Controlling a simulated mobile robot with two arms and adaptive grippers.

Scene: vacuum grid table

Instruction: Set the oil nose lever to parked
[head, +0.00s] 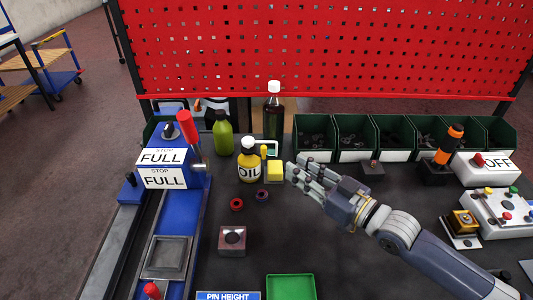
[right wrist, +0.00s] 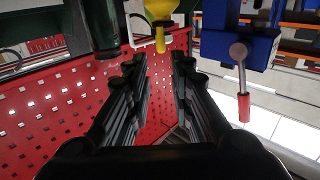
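A yellow bottle marked OIL (head: 249,168) with a white cap stands upright at the middle back of the table. A small yellow nose lever (head: 264,151) shows at its right side. In the right wrist view, the yellow bottle (right wrist: 160,9) is cut off at the top edge, and the yellow lever (right wrist: 160,39) points down from it, in line with the gap between my fingers. My right gripper (head: 295,166) is just right of the bottle, with a yellow block (head: 276,171) between them in the head view. Its fingers are apart and empty. My left gripper is out of view.
A blue machine with a red-handled lever (head: 184,124) stands to the left. A green bottle (head: 222,137) and a dark bottle (head: 273,118) are behind the oil. Green bins (head: 355,154) line the back right. Dark table space (head: 300,240) is clear in front.

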